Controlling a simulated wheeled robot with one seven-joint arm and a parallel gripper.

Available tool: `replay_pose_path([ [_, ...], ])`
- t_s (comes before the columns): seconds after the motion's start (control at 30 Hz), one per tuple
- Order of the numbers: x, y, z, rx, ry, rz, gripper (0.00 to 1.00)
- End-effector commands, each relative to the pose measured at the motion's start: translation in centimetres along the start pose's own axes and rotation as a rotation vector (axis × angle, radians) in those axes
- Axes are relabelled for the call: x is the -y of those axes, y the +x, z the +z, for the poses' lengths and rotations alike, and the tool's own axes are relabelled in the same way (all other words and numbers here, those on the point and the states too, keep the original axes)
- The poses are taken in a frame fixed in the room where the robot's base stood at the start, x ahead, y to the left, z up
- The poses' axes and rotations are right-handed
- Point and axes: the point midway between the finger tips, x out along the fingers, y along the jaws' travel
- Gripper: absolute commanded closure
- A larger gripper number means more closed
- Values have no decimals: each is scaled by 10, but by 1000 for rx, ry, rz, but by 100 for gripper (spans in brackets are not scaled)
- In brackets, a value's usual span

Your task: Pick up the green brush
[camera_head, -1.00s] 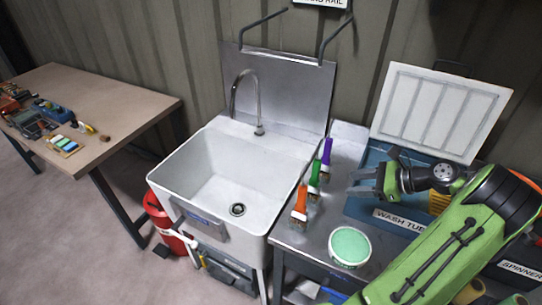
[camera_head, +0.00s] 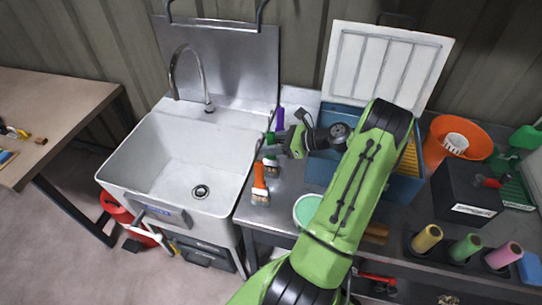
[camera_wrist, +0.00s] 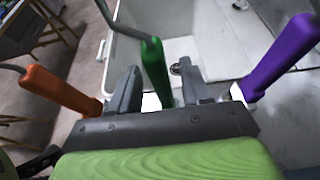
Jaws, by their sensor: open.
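The green brush (camera_wrist: 154,62) stands with its handle up between my gripper's two open fingers in the wrist view. In the head view it is mostly hidden by my gripper (camera_head: 275,144), with a bit of green handle and its bristles (camera_head: 272,169) showing. My gripper (camera_wrist: 158,88) is open, with a finger on each side of the handle; I cannot tell whether either touches it. The orange brush (camera_head: 259,177) stands nearer the front, left of the fingers in the wrist view (camera_wrist: 58,90). The purple brush (camera_head: 279,118) stands behind, to the right there (camera_wrist: 282,57).
The white sink (camera_head: 140,150) lies just left of the brushes. A mint-green round tub (camera_head: 307,207) sits on the metal counter in front. A blue wash tub (camera_head: 400,187) with a raised white lid (camera_head: 385,65) is at right. Colored rolls stand farther right.

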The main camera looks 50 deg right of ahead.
Motion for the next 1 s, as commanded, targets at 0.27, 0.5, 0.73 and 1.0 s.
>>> replay_pose_path([
  [0.27, 0, 27, 0, 0, 0, 0, 52],
  [0.5, 0, 27, 0, 0, 0, 0, 72],
  [0.73, 0, 27, 0, 1, -1, 1, 100],
  [1.0, 0, 25, 4, 1, -2, 0, 100],
])
